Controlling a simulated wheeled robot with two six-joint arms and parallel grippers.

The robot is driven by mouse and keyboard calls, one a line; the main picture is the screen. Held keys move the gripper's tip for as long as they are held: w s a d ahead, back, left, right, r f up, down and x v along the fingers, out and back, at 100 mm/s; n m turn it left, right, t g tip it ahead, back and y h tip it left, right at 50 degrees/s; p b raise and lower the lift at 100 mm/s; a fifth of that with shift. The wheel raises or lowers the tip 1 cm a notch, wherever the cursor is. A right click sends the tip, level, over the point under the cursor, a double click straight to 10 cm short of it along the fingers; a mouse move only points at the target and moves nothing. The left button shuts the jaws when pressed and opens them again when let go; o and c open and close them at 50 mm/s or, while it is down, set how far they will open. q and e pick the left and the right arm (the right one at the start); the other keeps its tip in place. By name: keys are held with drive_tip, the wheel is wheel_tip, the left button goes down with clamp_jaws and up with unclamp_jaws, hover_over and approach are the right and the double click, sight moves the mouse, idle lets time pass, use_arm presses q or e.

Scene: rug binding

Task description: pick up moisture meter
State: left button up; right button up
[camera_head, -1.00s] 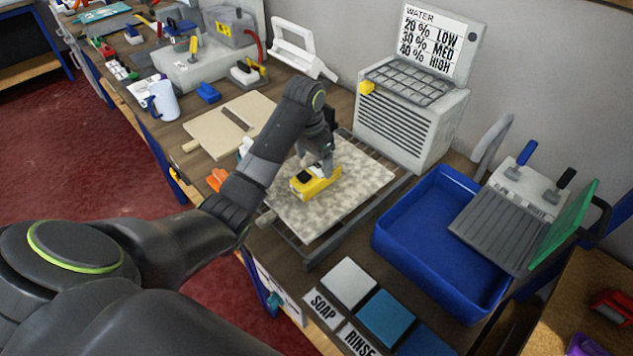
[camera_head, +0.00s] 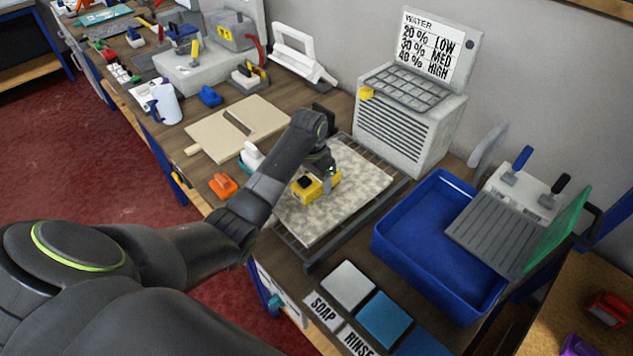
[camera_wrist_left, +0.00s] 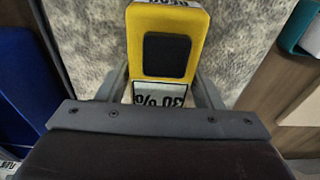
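The moisture meter (camera_head: 322,187) is a yellow block with a black pad on top. It lies on the speckled grey rug piece (camera_head: 345,210) on the workbench. In the left wrist view the meter (camera_wrist_left: 165,45) shows a black square and a white "30 %" display. My left gripper (camera_head: 318,170) points down at the meter. In the wrist view its fingers (camera_wrist_left: 160,88) flank the meter closely on both sides; whether they press on it I cannot tell. The meter shows no clear gap above the rug. My right gripper is in neither view.
The rug piece rests on a dark rack (camera_head: 318,256). A blue tub (camera_head: 398,232) stands to the right, a grey drying box (camera_head: 405,130) behind. An orange-handled tool (camera_head: 222,186) and a wooden board (camera_head: 215,140) lie left of my arm. SOAP and RINSE pads sit in front.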

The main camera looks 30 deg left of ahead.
use_arm(q)
drive_tip(key=c, duration=0.8)
drive_tip(key=shift+r, duration=0.1)
